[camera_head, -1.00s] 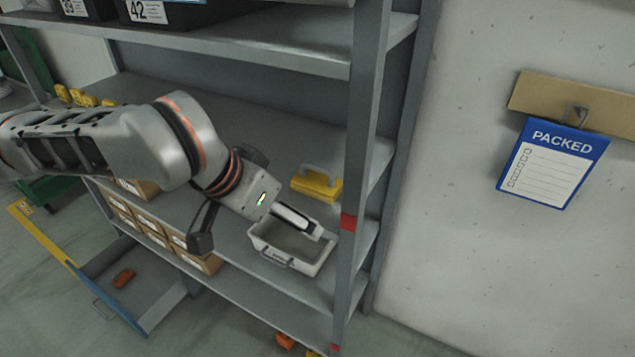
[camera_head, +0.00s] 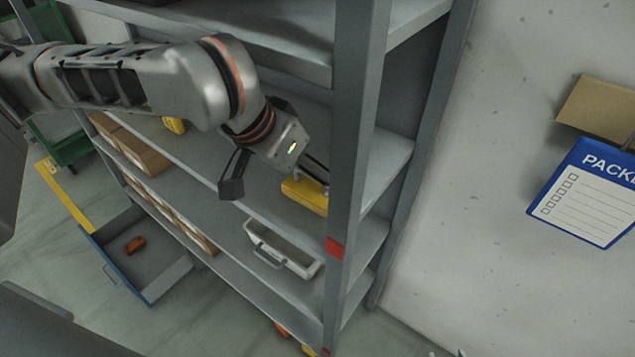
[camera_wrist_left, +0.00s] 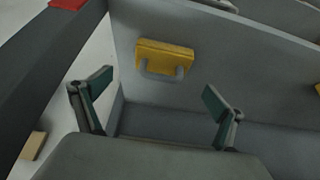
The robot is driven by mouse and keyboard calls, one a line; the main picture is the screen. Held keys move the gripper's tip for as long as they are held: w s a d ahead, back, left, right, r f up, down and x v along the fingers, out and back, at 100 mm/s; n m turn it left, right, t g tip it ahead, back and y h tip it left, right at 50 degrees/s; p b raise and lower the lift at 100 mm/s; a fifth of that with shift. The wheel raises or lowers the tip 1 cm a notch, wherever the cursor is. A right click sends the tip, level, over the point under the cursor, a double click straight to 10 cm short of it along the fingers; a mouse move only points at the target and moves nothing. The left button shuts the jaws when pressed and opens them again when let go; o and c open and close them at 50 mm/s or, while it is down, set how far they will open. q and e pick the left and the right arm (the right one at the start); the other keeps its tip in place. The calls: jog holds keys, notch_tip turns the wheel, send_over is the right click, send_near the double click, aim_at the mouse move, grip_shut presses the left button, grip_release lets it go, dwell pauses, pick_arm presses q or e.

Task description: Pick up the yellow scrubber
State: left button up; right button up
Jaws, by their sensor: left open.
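The yellow scrubber (camera_head: 305,196) sits on a middle shelf near the shelf's right upright, partly hidden behind my left gripper in the head view. In the left wrist view the yellow scrubber (camera_wrist_left: 165,58) lies on the grey shelf with its grey handle facing the gripper. My left gripper (camera_wrist_left: 155,97) is open and empty, its two dark fingers spread apart with the scrubber beyond them, not between them. In the head view my left gripper (camera_head: 275,180) is in front of the shelf opening. My right gripper is not in view.
A white bin with a handle (camera_head: 282,252) stands on the shelf below. The rack's upright with a red mark (camera_head: 335,247) is close on the right. Brown boxes (camera_head: 140,152) and another yellow item (camera_head: 174,124) are to the left. A blue drawer (camera_head: 147,262) stands open.

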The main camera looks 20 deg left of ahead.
aim_at(312, 187)
pick_arm(q)
jog(key=x, duration=0.7)
jog(key=shift+s+a, duration=0.2)
jog(key=shift+a, duration=0.05)
jog(key=c, duration=1.2)
